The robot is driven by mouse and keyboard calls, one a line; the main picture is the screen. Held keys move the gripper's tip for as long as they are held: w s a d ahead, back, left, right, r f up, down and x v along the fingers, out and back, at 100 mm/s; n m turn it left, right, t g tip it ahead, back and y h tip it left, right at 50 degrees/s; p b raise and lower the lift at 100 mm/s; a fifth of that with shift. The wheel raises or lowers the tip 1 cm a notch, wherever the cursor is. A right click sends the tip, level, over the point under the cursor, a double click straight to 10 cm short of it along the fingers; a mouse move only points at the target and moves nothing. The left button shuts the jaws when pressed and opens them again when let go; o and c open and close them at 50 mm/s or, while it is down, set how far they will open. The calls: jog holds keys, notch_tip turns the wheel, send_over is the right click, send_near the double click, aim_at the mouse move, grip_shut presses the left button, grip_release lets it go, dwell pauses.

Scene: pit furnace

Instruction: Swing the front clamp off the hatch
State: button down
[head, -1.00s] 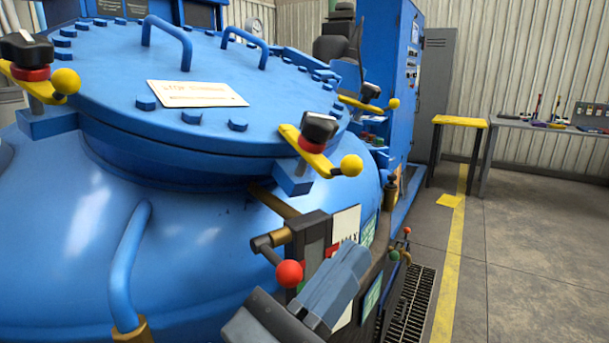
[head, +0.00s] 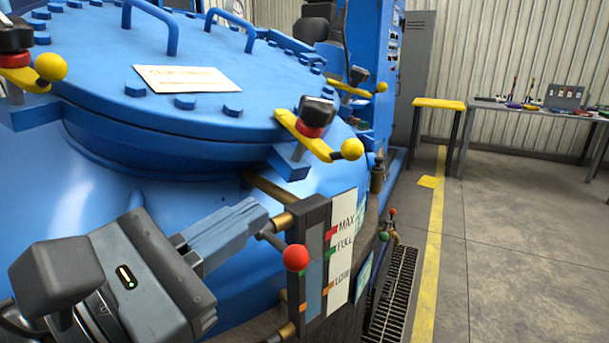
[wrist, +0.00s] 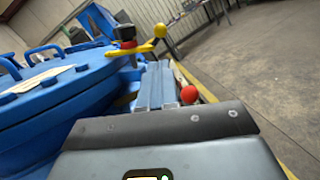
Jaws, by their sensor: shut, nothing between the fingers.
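The blue round hatch (head: 90,85) lies shut on the blue vessel, with a white label on top. The clamp nearest my gripper has a yellow arm (head: 298,132), a black knob, a red collar and a yellow ball (head: 352,149); its arm lies across the hatch rim. In the wrist view the clamp's yellow arm (wrist: 130,50) shows just beyond my fingertips. A second clamp (head: 50,67) is at the left edge and a third (head: 355,85) at the far rim. My gripper (head: 258,212) is shut and empty, below and left of the nearest clamp, apart from it.
A level gauge (head: 310,260) marked MAX, FULL and LOW stands close right of my fingertips, with a red ball handle (head: 296,257) in front. Pipes join it to the vessel. Open floor (head: 510,230) lies right, with a yellow stool (head: 438,104) and a bench beyond.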

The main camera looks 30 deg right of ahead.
aim_at(346, 155)
jog(key=p+x, duration=0.4)
jog(key=x, duration=0.8)
jog(key=shift+d+r, duration=0.15)
jog(key=shift+d, duration=0.1)
jog(key=shift+w+d+p, duration=0.25)
jog(key=shift+d+p, duration=0.05)
jog(key=shift+d, duration=0.3)
